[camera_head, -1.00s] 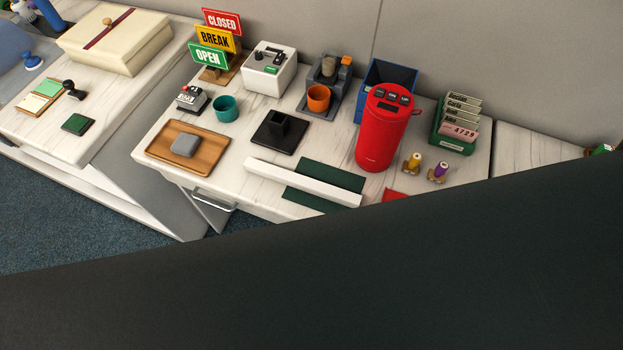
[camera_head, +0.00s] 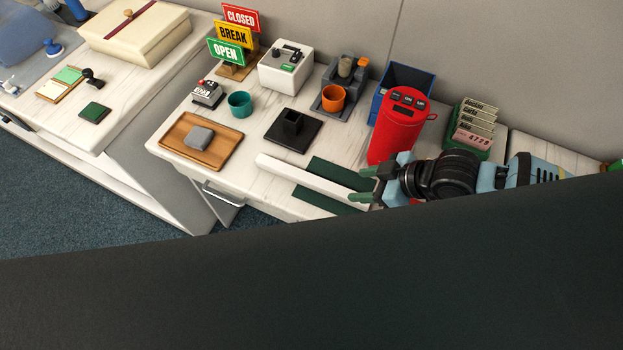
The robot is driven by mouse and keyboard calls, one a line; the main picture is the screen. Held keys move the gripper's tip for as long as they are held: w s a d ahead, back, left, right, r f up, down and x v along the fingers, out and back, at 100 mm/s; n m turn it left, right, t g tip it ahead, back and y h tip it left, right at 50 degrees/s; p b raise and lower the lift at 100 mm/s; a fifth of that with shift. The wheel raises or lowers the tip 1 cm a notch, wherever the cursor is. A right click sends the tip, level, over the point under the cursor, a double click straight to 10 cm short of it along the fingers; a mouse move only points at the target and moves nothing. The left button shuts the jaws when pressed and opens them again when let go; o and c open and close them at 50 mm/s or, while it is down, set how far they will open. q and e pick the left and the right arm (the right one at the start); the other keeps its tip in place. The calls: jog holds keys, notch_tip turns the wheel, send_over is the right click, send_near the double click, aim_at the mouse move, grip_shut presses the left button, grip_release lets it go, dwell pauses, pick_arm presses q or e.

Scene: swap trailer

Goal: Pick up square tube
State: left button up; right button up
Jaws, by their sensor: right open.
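The square tube (camera_head: 300,176) is a long white bar lying across the dark green mat (camera_head: 338,174) near the front edge of the desk. My right gripper (camera_head: 364,184) comes in from the right at the tube's right end. Its two green-grey fingers are apart, one toward the back and one toward the front of the tube. I cannot tell whether they touch it or are above it. The tube's far right end is partly hidden by the gripper. My left gripper is not in view.
A red cylinder (camera_head: 396,132) stands close behind the gripper. Name cards in a green holder (camera_head: 470,130) stand behind my right arm. A black square holder (camera_head: 292,128) and wooden tray (camera_head: 218,150) lie left of the tube. A large dark surface hides the lower picture.

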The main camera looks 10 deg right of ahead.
aim_at(334, 188)
jog(key=shift+x, duration=1.35)
jog(key=x, duration=0.4)
jog(key=shift+s+a+r, duration=0.2)
jog(key=shift+a, duration=0.15)
jog(key=shift+w+a+f, duration=0.25)
jog(key=shift+a+f, duration=0.1)
jog(key=shift+f, duration=0.1)
jog(key=shift+c, duration=0.3)
grip_shut()
jog(key=shift+r, duration=0.1)
